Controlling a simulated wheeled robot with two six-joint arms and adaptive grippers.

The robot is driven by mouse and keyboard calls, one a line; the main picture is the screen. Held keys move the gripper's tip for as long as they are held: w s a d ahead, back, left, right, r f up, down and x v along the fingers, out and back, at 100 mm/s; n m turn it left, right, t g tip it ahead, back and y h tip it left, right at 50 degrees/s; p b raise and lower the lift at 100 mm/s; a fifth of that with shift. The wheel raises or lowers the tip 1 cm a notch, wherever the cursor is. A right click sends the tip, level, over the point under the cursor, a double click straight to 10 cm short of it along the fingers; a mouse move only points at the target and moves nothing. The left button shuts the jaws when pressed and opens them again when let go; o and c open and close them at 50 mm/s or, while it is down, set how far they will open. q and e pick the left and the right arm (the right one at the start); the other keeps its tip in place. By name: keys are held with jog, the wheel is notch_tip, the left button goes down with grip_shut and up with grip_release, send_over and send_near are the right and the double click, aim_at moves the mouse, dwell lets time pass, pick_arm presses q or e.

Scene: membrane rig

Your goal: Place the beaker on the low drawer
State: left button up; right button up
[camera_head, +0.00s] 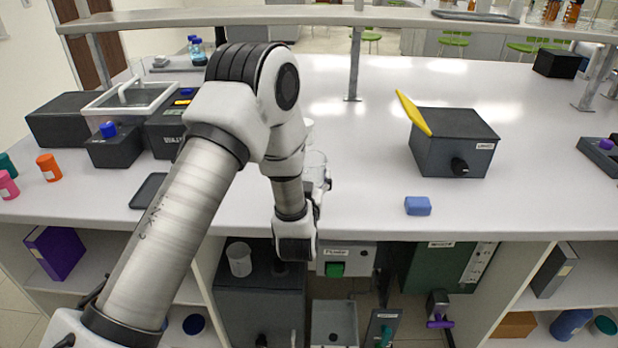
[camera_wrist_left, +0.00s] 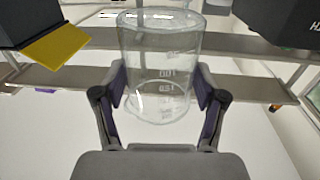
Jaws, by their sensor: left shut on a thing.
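A clear glass beaker (camera_head: 314,163) with white markings is between the fingers of my left gripper (camera_head: 318,190), over the front part of the bench top. In the left wrist view the beaker (camera_wrist_left: 160,65) is large and the purple-padded fingers of the left gripper (camera_wrist_left: 160,88) close on its two sides. In the head view my arm hides part of the beaker and gripper. Below the bench, a dark grey box-like unit (camera_head: 258,305) has a small clear cup (camera_head: 239,259) on top. A grey tray-like drawer (camera_head: 334,318) is low beside it. My right gripper is not seen.
The bench top (camera_head: 370,205) has free room around the gripper. A blue block (camera_head: 418,206) and a dark box (camera_head: 455,148) with a yellow flap (camera_head: 413,112) stand to the right. The bench's front edge overhangs the lower units.

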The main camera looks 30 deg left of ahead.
pick_arm(q)
jog(key=s+d+r+p, duration=0.1)
jog(key=s+d+p, duration=0.9)
jog(key=d+p, duration=0.1)
jog(key=w+d+f+m+t+h+b, duration=0.2)
jog(key=w+d+m+h, duration=0.1)
jog(key=d+m+h, duration=0.2)
jog(key=d+h, duration=0.2)
jog(key=h, duration=0.1)
jog(key=shift+w+d, duration=0.2)
jog(key=shift+w, duration=0.2)
